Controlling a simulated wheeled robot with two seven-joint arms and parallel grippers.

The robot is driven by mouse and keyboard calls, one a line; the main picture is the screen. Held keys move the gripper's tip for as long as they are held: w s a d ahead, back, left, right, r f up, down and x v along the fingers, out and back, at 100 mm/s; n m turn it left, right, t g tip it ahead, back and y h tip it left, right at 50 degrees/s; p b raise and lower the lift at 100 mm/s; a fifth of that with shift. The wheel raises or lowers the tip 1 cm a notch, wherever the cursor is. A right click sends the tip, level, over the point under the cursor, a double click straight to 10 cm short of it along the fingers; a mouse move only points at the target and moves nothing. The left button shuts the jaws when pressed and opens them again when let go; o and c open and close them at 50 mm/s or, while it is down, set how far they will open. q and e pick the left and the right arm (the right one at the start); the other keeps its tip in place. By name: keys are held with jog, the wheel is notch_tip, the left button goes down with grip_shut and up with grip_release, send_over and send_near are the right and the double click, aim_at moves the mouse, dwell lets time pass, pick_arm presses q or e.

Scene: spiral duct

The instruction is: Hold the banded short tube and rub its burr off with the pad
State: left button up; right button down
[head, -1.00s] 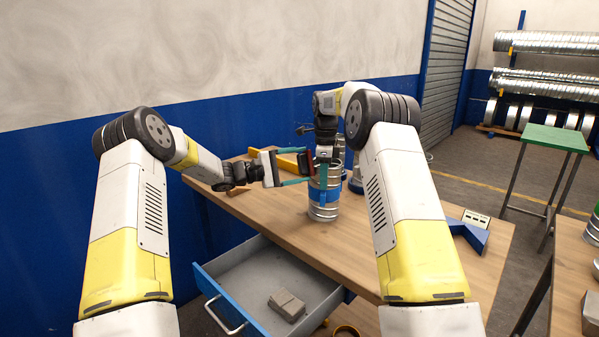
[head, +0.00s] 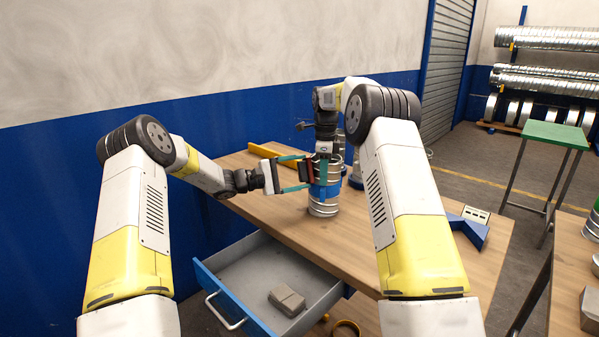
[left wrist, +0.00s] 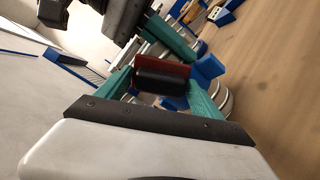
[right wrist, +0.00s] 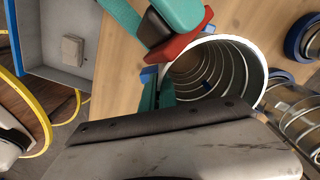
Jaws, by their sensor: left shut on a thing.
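The banded short tube (head: 323,209) stands upright on the workbench, ribbed metal with a blue band; its open mouth shows in the right wrist view (right wrist: 235,62). My right gripper (head: 324,182) points down at the near-left wall; its teal fingers (right wrist: 158,92) lie close together at the rim and appear shut on the wall. My left gripper (head: 303,172) is shut on the red and black pad (left wrist: 162,74), held beside the tube's upper left side. In the right wrist view the pad's red face (right wrist: 182,40) is close to the rim; contact is unclear. I cannot make out the burr.
The open drawer (head: 258,278) below the bench holds a grey block (head: 287,299). A blue angled piece (head: 469,231) lies at the bench's right end. A yellow bar (head: 272,156) lies behind my left gripper. Other metal tubes (right wrist: 300,120) stand behind the held one.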

pick_arm(q)
jog(key=shift+v, duration=2.95)
jog(key=shift+a, duration=0.1)
jog(key=v, duration=0.2)
jog(key=shift+s+a+r, duration=0.1)
jog(key=shift+a, duration=0.3)
pick_arm(e)
jog(key=c, duration=1.6)
grip_release()
notch_tip(320, 180, up, 12)
jog(key=shift+f, duration=0.2)
jog(key=shift+r, duration=0.2)
